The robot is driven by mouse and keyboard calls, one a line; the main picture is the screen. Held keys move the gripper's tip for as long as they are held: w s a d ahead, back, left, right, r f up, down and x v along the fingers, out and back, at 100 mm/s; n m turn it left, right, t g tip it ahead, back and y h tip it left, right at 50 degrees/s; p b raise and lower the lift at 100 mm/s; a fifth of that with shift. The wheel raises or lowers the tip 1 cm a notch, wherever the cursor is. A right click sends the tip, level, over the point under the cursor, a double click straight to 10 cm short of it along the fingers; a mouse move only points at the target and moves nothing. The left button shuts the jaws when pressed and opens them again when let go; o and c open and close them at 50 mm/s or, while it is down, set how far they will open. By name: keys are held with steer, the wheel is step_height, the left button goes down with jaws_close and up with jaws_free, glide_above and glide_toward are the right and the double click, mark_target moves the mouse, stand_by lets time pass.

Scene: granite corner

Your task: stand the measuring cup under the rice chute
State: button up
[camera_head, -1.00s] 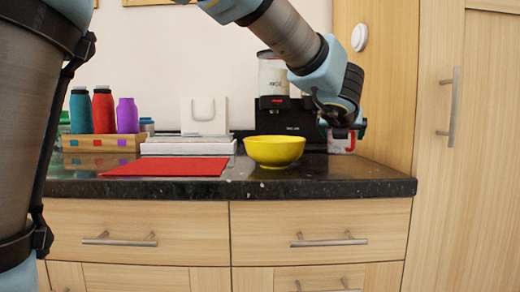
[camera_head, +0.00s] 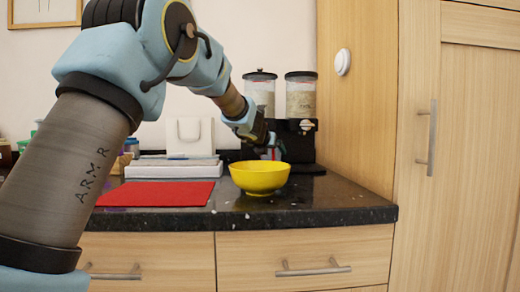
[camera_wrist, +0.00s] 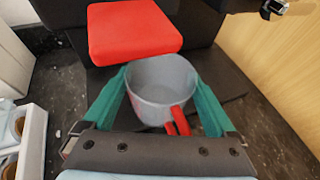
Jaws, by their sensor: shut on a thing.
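The measuring cup (camera_wrist: 160,82) is grey with a red handle (camera_wrist: 180,118). In the wrist view its open mouth faces up. My gripper (camera_wrist: 163,95) has its green fingers shut on the cup's two sides. The rice dispenser (camera_head: 308,148) is black with two clear containers. In the wrist view its red square part (camera_wrist: 132,32) lies just beyond the cup, at the dark body. I cannot tell whether the cup touches the dark base below. In the head view my gripper (camera_head: 272,150) is at the dispenser's front left, and the cup is mostly hidden.
A yellow bowl (camera_head: 259,179) stands on the granite counter (camera_head: 330,205) in front of the dispenser. A red mat (camera_head: 157,193) and stacked white boxes (camera_head: 172,168) are to the left. A wooden panel (camera_head: 357,100) closes off the right side.

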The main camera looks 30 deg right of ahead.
steer(key=shift+w+p, duration=0.35)
steer(key=shift+w, duration=1.15)
steer(key=w+p, duration=0.1)
steer(key=w, duration=0.1)
steer(key=w+p, duration=0.1)
steer(key=shift+w+a+r, duration=0.15)
steer(key=shift+w+a, duration=0.05)
steer(key=shift+w, duration=0.15)
steer(key=shift+w+f+b, duration=0.15)
steer(key=shift+f+b, duration=0.6)
steer(key=shift+f, duration=0.15)
steer(key=shift+f+b, duration=0.2)
steer(key=shift+b, duration=0.2)
steer(key=o, duration=1)
